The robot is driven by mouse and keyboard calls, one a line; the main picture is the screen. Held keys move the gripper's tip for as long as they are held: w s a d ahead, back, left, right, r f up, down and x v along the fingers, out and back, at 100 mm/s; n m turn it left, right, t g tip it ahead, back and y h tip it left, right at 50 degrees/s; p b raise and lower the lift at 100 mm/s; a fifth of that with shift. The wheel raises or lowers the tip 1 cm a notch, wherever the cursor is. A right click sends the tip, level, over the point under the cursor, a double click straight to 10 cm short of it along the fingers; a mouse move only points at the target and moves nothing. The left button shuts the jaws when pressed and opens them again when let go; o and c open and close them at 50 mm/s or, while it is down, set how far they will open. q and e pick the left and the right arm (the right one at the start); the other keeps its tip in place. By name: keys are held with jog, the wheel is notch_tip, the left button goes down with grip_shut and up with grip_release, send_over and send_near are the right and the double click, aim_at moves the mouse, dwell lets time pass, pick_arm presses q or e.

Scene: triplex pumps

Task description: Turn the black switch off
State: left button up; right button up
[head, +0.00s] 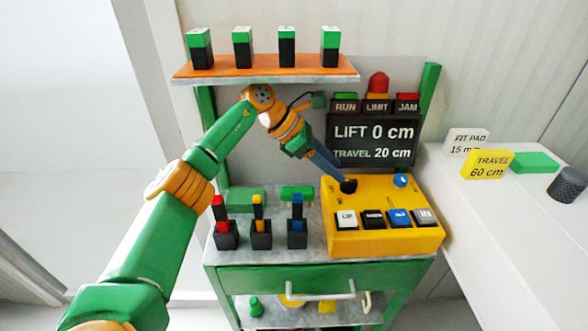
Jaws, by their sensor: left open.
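The black switch (349,186) is a dark knob on the top left of the yellow control box (335,246). Small lettering beside it is too small to read. My left gripper (338,175) reaches down from the upper left, its grey-blue fingers ending at the black switch. The fingers are open. I cannot tell whether they touch the switch, and they hide part of its upper left side. My right gripper is not in view.
A blue knob (401,180) and several push buttons share the box. The display (372,140) behind reads LIFT 0 cm, TRAVEL 20 cm. Red, yellow and blue-topped pieces (260,235) stand in black blocks to the left. An orange shelf (265,72) hangs above.

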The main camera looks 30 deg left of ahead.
pick_arm(q)
jog(key=s+a+b, duration=0.2)
jog(key=s+a, duration=0.4)
jog(key=a, duration=0.4)
jog(key=shift+s+a+r+b, duration=0.15)
jog(key=shift+s+b, duration=0.2)
jog(key=shift+s, duration=0.05)
